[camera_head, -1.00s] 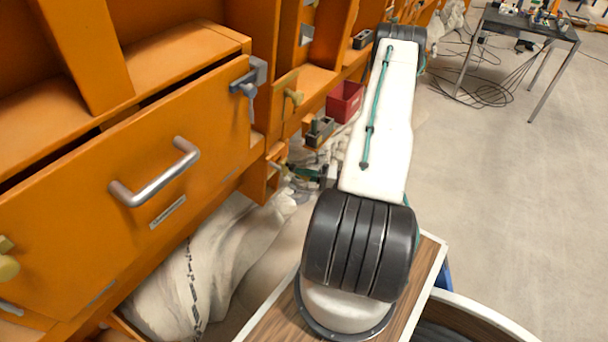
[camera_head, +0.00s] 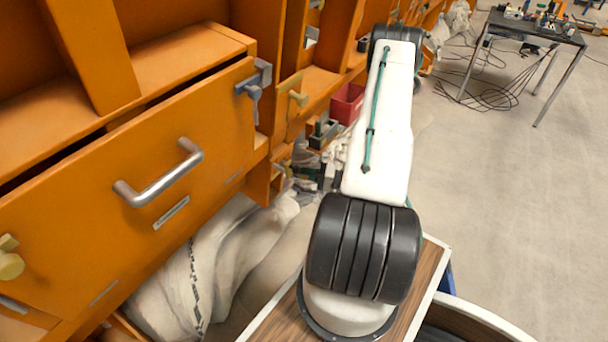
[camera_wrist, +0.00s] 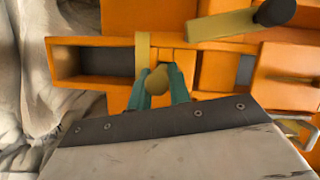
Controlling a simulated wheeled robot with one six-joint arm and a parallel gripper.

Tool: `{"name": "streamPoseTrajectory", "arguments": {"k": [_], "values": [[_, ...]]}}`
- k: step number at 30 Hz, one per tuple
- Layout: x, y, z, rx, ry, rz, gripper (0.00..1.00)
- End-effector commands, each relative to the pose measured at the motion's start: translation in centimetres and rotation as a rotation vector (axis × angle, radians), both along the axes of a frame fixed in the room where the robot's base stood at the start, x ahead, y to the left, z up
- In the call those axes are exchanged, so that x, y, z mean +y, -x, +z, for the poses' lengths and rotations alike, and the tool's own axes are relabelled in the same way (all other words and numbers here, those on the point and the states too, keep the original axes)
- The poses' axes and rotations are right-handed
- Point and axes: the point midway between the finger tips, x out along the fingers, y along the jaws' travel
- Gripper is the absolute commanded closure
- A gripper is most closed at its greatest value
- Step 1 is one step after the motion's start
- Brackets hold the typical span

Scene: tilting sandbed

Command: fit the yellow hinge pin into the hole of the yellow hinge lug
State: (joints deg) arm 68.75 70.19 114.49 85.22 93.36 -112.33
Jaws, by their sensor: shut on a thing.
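In the wrist view, my gripper (camera_wrist: 159,88) has its teal fingers shut on the yellow hinge pin (camera_wrist: 157,80). I see the pin's rounded, dull yellow head between the fingers; its shaft is hidden. A flat yellow strip (camera_wrist: 142,50), which may be part of the hinge lug, stands just beyond the pin, against the orange cabinet. No hole shows in it, and I cannot tell whether the pin touches it or is in it. In the head view, my arm covers much of the work area and the gripper cannot be made out clearly.
An orange cabinet front (camera_head: 150,170) with a metal handle (camera_head: 160,174) fills the left. A red bin (camera_head: 346,103) and a small dark tray (camera_head: 323,133) sit beside my arm. Pale sacking (camera_head: 215,260) lies low. Open floor (camera_head: 500,200) is at right, with a table (camera_head: 535,28) behind.

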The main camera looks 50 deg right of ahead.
Motion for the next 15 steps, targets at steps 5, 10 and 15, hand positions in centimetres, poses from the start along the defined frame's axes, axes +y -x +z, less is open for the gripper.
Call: {"name": "streamPoseTrajectory", "arguments": {"k": [5,10,15], "values": [[0.0,-0.5,0.1,-0.001,0.001,0.001,1.00],[0.1,-0.9,0.2,0.000,0.000,0.002,1.00],[0.1,-1.3,0.3,-0.001,0.000,0.001,1.00]]}}
